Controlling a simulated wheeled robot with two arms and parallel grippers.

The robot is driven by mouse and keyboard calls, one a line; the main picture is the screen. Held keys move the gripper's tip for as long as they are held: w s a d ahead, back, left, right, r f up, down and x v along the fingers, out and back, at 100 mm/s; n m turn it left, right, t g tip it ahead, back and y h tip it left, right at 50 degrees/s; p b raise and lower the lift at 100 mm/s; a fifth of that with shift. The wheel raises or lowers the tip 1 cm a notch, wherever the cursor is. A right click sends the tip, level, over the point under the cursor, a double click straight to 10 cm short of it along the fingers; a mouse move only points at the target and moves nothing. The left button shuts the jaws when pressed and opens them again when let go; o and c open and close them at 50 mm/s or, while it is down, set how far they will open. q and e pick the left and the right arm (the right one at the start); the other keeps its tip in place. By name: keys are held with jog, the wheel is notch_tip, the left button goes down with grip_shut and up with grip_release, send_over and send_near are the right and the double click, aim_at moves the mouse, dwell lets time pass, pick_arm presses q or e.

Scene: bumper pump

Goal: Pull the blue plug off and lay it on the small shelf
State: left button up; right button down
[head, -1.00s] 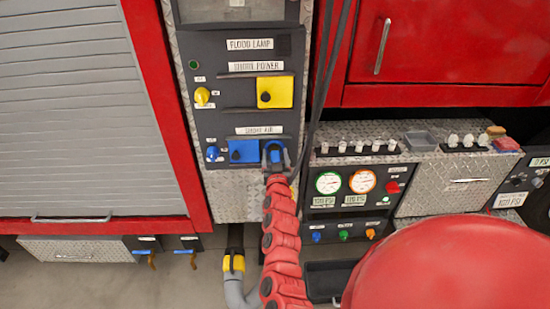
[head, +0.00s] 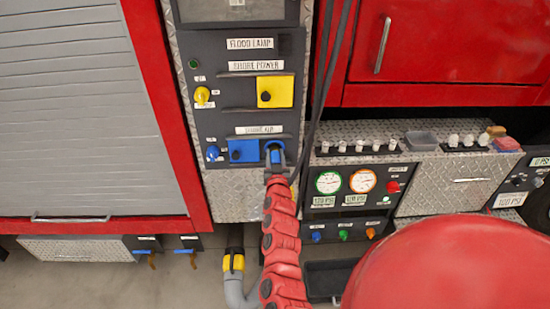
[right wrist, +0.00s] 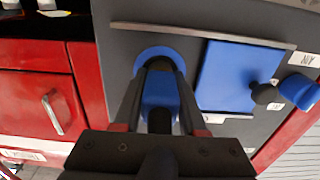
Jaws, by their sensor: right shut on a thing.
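My right gripper (head: 275,162) is at the lower right of the dark panel, in front of a blue ring-shaped socket (head: 275,145). In the right wrist view its two fingers (right wrist: 160,85) are shut on the blue plug (right wrist: 160,95), and the blue socket ring shows just behind it. I cannot tell whether the plug is still partly inside the ring. A dark tray-like shelf (head: 328,268) sits low, below the gauge panel; I cannot tell whether it is the small shelf. My left gripper is not in view.
A blue flap (head: 242,151) and a blue knob (head: 212,153) are left of the socket. A yellow flap (head: 275,92) is above. Black cables (head: 325,90) hang to the right. A gauge panel (head: 350,190) and a ledge with a grey tray (head: 420,140) stand at right.

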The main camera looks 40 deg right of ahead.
jog(key=shift+v, duration=2.85)
jog(key=shift+r, duration=0.1)
